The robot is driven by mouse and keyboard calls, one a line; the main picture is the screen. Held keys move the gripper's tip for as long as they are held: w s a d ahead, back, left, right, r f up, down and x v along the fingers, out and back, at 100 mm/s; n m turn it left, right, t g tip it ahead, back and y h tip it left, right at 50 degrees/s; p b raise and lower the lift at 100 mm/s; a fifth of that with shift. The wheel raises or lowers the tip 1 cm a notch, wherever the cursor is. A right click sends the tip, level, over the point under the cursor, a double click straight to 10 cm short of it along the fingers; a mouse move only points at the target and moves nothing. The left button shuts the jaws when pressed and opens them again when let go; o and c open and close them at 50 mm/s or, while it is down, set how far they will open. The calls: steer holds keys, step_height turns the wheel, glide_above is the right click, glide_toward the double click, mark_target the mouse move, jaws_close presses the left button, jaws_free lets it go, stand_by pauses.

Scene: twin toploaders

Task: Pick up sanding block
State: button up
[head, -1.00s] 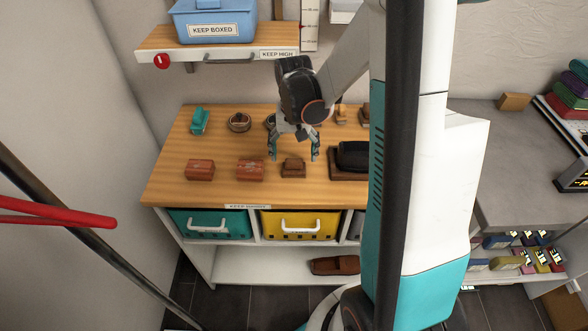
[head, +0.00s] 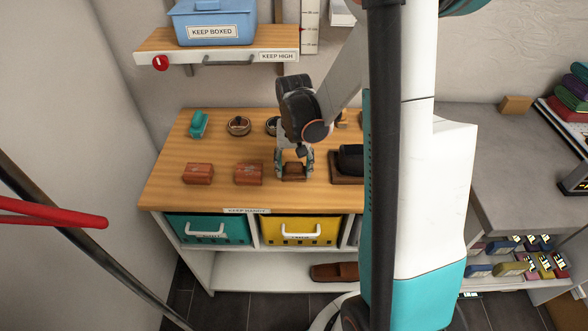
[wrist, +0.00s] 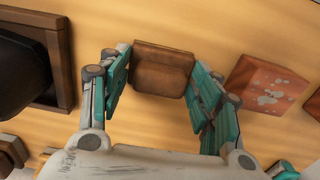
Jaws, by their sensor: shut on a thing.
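The sanding block, a small brown block (head: 293,172), sits near the front middle of the wooden bench top. In the wrist view the brown block (wrist: 162,70) lies between the two teal finger pads. My gripper (head: 294,164) reaches down over it from behind and is shut on it, one finger at each side. In the wrist view my gripper (wrist: 160,85) shows both fingers at the block's sides. I cannot tell any gap between block and bench top.
Two reddish blocks (head: 248,174) lie left of my gripper. A dark block on a brown tray (head: 345,180) is close on the right. A teal object (head: 198,124) and round bowls (head: 238,126) stand behind. A shelf with a blue box (head: 215,20) hangs above.

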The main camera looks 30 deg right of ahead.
mark_target(294, 164)
steer(key=shift+r, duration=0.1)
step_height(294, 164, up, 20)
steer(key=p, duration=0.6)
